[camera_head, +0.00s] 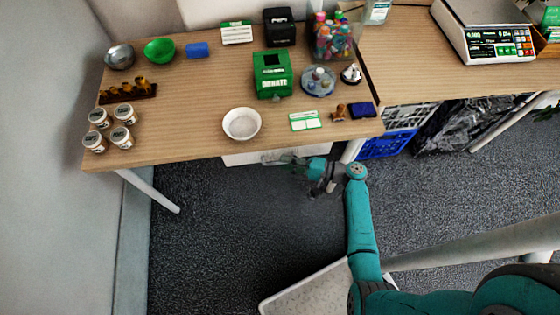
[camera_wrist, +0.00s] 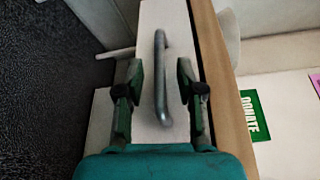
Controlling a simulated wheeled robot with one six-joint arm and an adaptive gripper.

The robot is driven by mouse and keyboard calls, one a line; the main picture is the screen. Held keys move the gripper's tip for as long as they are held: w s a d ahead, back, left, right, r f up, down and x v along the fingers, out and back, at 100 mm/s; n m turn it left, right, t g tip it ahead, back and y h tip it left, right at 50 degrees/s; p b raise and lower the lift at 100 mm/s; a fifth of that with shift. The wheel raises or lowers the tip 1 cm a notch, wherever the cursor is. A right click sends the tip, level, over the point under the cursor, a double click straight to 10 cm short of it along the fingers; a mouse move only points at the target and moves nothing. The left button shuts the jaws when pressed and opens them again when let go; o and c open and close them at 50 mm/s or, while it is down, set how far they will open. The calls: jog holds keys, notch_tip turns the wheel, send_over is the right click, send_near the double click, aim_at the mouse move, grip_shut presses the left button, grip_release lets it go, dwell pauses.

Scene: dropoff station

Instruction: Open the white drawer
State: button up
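The white drawer (camera_head: 245,159) is under the front edge of the wooden table in the head view. In the wrist view its white front (camera_wrist: 165,15) fills the middle, with a grey metal bar handle (camera_wrist: 159,60) on it. My gripper (camera_wrist: 160,82) is open, with one finger on each side of the handle and a visible gap to it on both sides. In the head view my gripper (camera_head: 292,160) is at the drawer front, just below the table edge. The handle is hard to make out there.
On the table (camera_head: 190,110) stand a white bowl (camera_head: 241,124), a green donation box (camera_head: 272,74), several jars (camera_head: 122,137) and a green-and-white card (camera_head: 305,120). A blue crate (camera_head: 385,146) and a table leg (camera_head: 350,151) are right of my gripper. The floor (camera_head: 230,215) before the drawer is clear.

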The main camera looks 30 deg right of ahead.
jog(key=shift+x, duration=1.4)
grip_shut()
